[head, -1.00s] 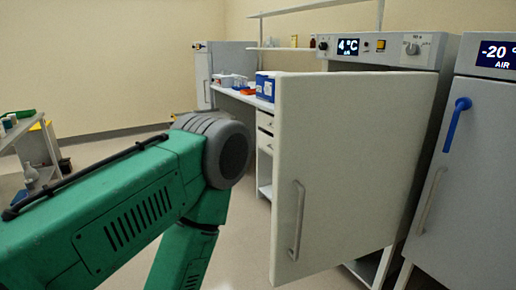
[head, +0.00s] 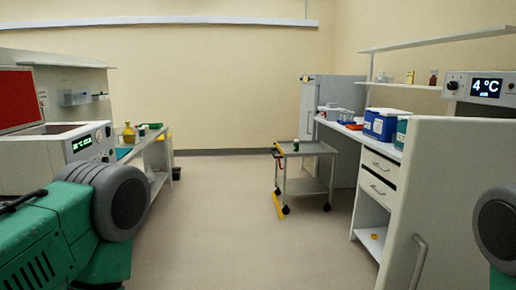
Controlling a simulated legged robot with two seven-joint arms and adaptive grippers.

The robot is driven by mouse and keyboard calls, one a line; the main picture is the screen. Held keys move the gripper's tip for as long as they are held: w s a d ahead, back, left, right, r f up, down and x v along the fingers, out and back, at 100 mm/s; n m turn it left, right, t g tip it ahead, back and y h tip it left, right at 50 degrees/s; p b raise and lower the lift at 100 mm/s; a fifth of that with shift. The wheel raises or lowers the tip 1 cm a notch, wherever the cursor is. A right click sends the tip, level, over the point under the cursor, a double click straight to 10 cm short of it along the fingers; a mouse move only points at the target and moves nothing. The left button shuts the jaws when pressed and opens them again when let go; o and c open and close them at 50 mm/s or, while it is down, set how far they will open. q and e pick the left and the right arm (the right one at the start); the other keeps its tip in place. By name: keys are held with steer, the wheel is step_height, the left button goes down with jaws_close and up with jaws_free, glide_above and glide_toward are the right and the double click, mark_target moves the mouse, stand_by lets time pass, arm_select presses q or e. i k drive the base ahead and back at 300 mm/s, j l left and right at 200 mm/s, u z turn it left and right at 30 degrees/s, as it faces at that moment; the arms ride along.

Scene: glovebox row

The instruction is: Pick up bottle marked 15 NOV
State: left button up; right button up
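No label reading 15 NOV can be made out. Small bottles stand on the wall shelf at the right: a yellowish one (head: 410,77) and a brown one (head: 434,77). A small dark green item (head: 296,145), too small to identify, is on the top of a metal trolley (head: 306,149). A yellow-brown flask (head: 128,134) stands on the left bench. My green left arm shows at the lower left and part of my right arm at the right edge. Neither gripper is in view.
The 4 °C unit's open door (head: 450,195) stands at the right. A right-hand bench with drawers (head: 380,176) holds blue boxes (head: 383,124). A grey cabinet (head: 331,105) is behind. A left bench (head: 150,141) lines the left side. The middle floor (head: 210,215) is clear.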

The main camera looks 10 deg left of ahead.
mark_target(296, 146)
steer(key=i+j+u, duration=0.3)
steer(key=i, duration=0.8)
steer(key=i+u, duration=0.3)
steer(key=i, duration=0.8)
steer(key=i+z, duration=0.1)
steer(key=i, duration=0.6)
steer(key=i+j, duration=0.1)
steer(key=i, duration=0.55)
steer(key=i+j+z, duration=0.15)
steer(key=i, duration=0.55)
steer(key=i+j+z, duration=0.1)
steer(key=i+z, duration=0.3)
steer(key=i+j+z, duration=0.2)
steer(key=z, duration=0.25)
steer(key=i+j+z, duration=0.6)
steer(key=j+z, duration=0.2)
steer(key=i+j+z, duration=0.2)
steer(key=j+z, duration=0.25)
steer(key=l, duration=0.1)
